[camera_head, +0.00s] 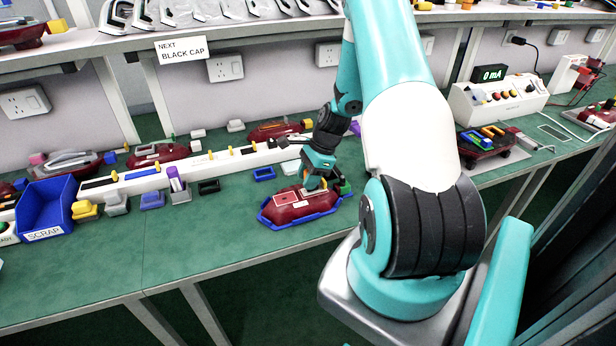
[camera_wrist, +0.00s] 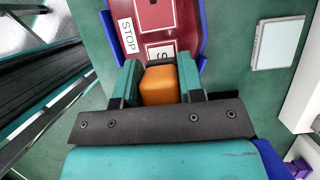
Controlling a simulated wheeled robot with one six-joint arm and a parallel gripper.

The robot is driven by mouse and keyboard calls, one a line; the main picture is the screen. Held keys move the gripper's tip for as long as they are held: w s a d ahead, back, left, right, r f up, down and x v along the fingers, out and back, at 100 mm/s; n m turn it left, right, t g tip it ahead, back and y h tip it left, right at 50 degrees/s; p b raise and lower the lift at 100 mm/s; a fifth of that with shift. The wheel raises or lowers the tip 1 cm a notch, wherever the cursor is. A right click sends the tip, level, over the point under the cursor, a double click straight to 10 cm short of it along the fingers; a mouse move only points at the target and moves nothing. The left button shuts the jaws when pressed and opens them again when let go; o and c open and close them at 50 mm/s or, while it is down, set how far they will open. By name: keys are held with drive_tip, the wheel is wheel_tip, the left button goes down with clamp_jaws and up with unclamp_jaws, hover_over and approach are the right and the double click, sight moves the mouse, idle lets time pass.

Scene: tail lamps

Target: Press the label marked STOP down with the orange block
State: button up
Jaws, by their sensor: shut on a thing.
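My gripper (camera_head: 318,180) reaches down over the right end of a dark red tail lamp (camera_head: 288,208) that sits in a blue cradle (camera_head: 290,224). In the wrist view the gripper's teal fingers (camera_wrist: 159,80) are shut on an orange block (camera_wrist: 158,88). A white label marked STOP (camera_wrist: 128,36) shows at the left of the red lamp (camera_wrist: 185,22). A second white label (camera_wrist: 160,50) with an S-like letter lies just ahead of the block, which partly covers it. I cannot tell whether the block touches the label.
A pale square block (camera_wrist: 277,43) lies on the green bench right of the cradle. A blue SCRAP bin (camera_head: 46,208) stands at the left. A white rail (camera_head: 215,158) runs behind the lamp, with several small parts beside it.

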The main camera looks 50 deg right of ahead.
drive_tip(key=shift+f, duration=0.55)
idle(1.1)
drive_tip(key=shift+r, duration=0.1)
wheel_tip(320, 180, up, 6)
drive_tip(key=p, duration=0.4)
drive_tip(key=shift+p, duration=0.4)
drive_tip(key=shift+a, duration=0.1)
